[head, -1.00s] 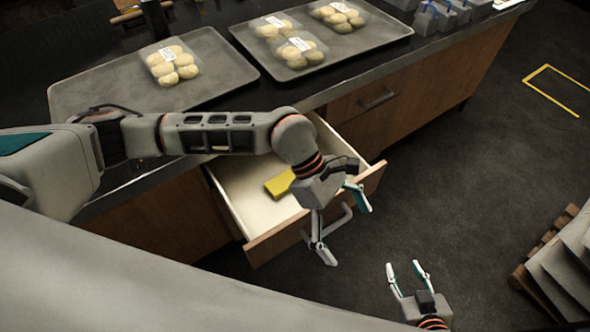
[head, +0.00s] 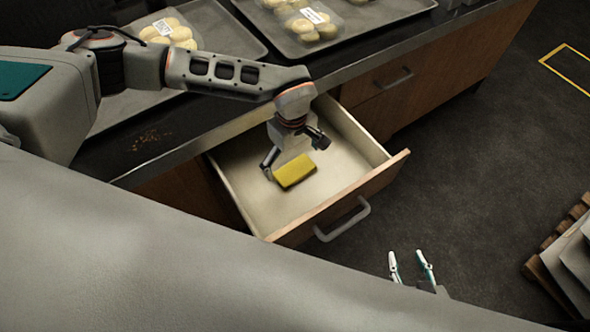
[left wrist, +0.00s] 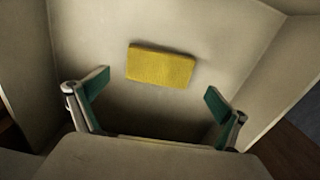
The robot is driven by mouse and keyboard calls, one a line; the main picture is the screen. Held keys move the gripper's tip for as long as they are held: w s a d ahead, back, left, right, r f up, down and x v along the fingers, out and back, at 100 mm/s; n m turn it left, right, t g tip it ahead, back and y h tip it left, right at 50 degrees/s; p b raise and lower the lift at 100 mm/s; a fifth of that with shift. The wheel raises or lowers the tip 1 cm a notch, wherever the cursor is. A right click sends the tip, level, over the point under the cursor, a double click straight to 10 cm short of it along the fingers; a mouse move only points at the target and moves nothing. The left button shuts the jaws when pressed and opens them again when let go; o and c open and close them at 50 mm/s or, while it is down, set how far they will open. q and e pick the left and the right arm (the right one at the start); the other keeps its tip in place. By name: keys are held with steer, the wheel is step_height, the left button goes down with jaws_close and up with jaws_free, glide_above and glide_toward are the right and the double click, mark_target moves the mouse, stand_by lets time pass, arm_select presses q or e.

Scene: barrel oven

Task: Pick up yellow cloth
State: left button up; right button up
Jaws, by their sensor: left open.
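The yellow cloth (head: 294,171) lies flat on the bottom of the open drawer (head: 352,209). It also shows in the left wrist view (left wrist: 161,65), a little beyond the fingertips and between their lines. My left gripper (head: 296,160) is inside the drawer, just above and behind the cloth. In the left wrist view the left gripper (left wrist: 158,92) is open and empty, its teal finger pads wide apart. My right gripper (head: 411,268) is at the lower right over the floor, outside the drawer, with its fingers apart and nothing between them.
The drawer's wooden front with its handle (head: 342,219) faces the free floor. The dark counter (head: 157,140) above holds trays (head: 345,40) with packed buns. A pallet with grey sheets (head: 569,255) stands at the right. The drawer walls are close around the left gripper.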

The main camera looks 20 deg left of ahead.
mark_target(295, 169)
arm_select(q)
steer(key=f, duration=0.3)
steer(key=shift+d+f, duration=0.25)
steer(key=shift+f, duration=0.15)
steer(key=c, duration=1)
steer(key=shift+r, duration=0.15)
